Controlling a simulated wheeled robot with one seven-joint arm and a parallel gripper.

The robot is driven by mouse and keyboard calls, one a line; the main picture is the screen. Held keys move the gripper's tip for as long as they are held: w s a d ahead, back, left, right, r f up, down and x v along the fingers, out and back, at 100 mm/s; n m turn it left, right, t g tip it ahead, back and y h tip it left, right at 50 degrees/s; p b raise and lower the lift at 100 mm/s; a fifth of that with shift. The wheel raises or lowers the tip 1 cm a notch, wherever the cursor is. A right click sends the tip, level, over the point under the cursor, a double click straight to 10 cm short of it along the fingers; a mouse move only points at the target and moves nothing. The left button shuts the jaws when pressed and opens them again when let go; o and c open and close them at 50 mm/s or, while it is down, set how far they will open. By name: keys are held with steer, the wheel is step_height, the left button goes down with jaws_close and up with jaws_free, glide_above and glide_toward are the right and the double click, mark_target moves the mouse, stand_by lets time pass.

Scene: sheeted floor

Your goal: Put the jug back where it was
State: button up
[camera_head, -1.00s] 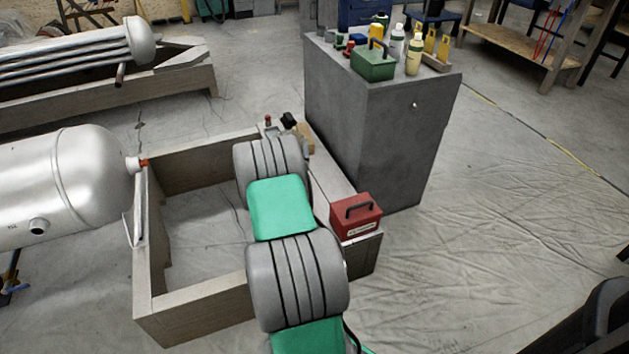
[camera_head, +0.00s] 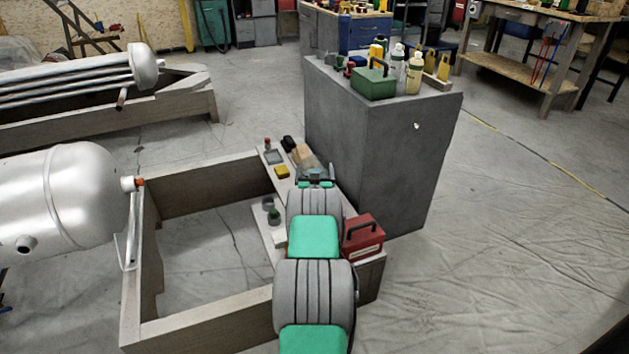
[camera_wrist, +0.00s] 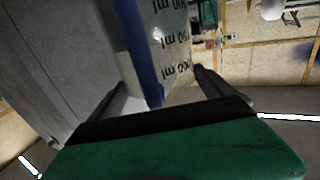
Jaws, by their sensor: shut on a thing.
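The jug is clear with dark ml markings and a blue strip, perhaps its handle. It fills the upper middle of the wrist view (camera_wrist: 174,38), and its lower part and base are not clear there. My gripper (camera_wrist: 165,95) is shut on the jug, with one dark finger on each side. In the head view my gripper (camera_head: 316,180) is at the far end of my arm, over the right beam of the wooden frame. A see-through shape just beyond it, seemingly the jug (camera_head: 312,164), is partly hidden by my arm.
A red toolbox (camera_head: 363,237) sits right of my arm on the wooden frame (camera_head: 215,310). A yellow item (camera_head: 282,172) and small parts lie left of my gripper. The grey cabinet (camera_head: 390,140) stands close right, carrying a green toolbox (camera_head: 374,83) and bottles.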

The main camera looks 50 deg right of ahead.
steer(key=shift+f+b, duration=0.65)
steer(key=shift+f, duration=0.65)
steer(key=o, duration=1.8)
steer(key=shift+a+f, duration=0.1)
steer(key=shift+f, duration=0.1)
steer(key=shift+c, duration=0.2)
steer(key=p+v, duration=0.3)
steer(key=v, duration=0.4)
steer(key=shift+s+a, duration=0.2)
steer(key=shift+r, duration=0.15)
